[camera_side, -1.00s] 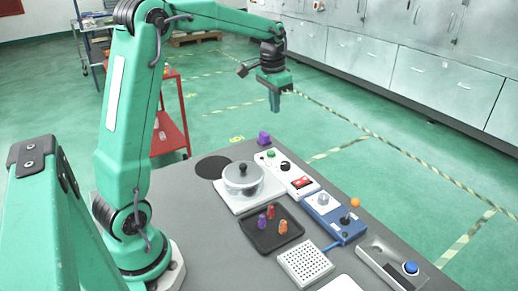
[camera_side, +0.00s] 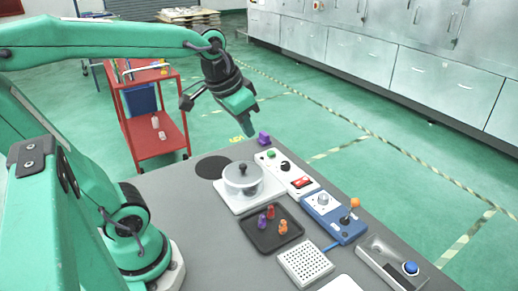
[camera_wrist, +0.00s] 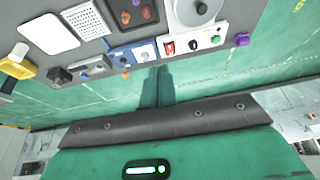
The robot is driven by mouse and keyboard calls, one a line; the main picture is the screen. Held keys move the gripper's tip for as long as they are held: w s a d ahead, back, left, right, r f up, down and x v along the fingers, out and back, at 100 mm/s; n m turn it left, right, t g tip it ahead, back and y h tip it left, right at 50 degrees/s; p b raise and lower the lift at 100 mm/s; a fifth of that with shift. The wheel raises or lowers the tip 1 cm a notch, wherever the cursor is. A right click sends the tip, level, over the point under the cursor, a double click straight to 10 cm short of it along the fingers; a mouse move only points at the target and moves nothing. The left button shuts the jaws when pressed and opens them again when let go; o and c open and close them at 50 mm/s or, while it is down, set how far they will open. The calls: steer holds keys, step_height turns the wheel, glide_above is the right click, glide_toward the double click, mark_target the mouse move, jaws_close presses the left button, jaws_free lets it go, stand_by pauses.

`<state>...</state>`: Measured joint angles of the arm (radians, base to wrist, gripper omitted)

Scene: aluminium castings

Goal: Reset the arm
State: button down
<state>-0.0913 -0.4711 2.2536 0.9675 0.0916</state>
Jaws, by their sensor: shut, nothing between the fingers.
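My gripper (camera_side: 249,129) is shut and empty. In the side view it hangs in the air at the far edge of the grey table (camera_side: 180,218), beyond the lidded pot and near a purple block. It points down and is tilted. In the wrist view my gripper (camera_wrist: 156,72) shows as a dark, blurred green shape in front of the green floor, with nothing between the fingers.
On the table are a lidded pot (camera_side: 243,178), a dark tray (camera_side: 262,243) with purple and orange pieces, control boxes (camera_side: 292,178), a blue joystick box (camera_side: 335,222), a white perforated block (camera_side: 305,263) and a purple block (camera_side: 264,138). A red cart (camera_side: 158,145) stands behind.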

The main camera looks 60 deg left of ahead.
steer(key=s+d+f+t, duration=0.1)
steer(key=s+d+f, duration=0.1)
steer(key=s, duration=0.4)
steer(key=shift+d+f, duration=0.3)
steer(key=shift+f, duration=0.1)
